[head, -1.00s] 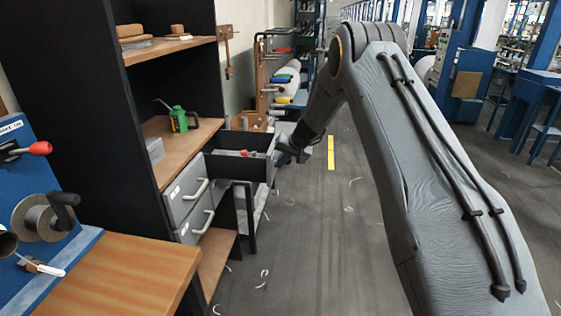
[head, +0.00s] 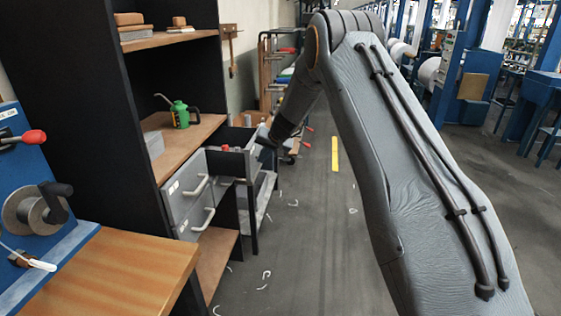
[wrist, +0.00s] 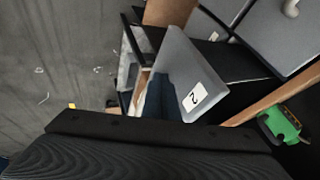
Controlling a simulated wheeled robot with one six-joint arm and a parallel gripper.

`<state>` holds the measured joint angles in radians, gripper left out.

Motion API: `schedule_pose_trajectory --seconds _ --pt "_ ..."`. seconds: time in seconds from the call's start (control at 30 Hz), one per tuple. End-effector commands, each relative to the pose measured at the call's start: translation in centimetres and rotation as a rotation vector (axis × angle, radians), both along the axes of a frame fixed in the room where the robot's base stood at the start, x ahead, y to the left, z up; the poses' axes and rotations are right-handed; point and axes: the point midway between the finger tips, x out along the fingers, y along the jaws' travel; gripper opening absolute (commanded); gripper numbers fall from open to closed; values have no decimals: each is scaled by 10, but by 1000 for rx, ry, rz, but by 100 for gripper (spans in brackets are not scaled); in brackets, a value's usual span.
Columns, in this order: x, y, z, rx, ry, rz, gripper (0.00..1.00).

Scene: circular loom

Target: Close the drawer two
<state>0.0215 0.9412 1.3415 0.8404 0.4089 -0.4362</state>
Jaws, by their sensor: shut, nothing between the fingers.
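Drawer two (head: 230,166) stands partly open in the cabinet in the head view, with a small red item inside. In the wrist view its grey front (wrist: 183,62) bears a white label with "2". My gripper (head: 266,140) is at the outer end of this drawer, close against its front; whether it touches cannot be told. In the wrist view the dark body of my gripper (wrist: 150,132) fills the bottom and hides part of the drawer. My gripper is shut and empty; its fingertips are not clearly seen.
Two grey drawers with pale handles (head: 187,190) sit closed beside it on the left. A green oil can (head: 182,114) stands on the wooden shelf (head: 196,134) above. A wooden bench (head: 110,270) is at front left.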

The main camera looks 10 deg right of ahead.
Motion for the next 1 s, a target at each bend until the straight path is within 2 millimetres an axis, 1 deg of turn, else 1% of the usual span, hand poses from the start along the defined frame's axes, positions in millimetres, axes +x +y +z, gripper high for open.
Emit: schedule_pose_trajectory --seconds 0.2,0.33,0.47,0.67,0.7,1.0 --pt "1 11 2 -1 -4 12 0" --pt "0 10 2 -1 -4 13 0" --pt "-2 1 2 -1 -6 12 0" --pt "-10 -26 -1 -1 -5 14 0" --pt "-13 -25 9 -1 -9 16 0" --pt "-41 -45 49 -1 -7 10 0"
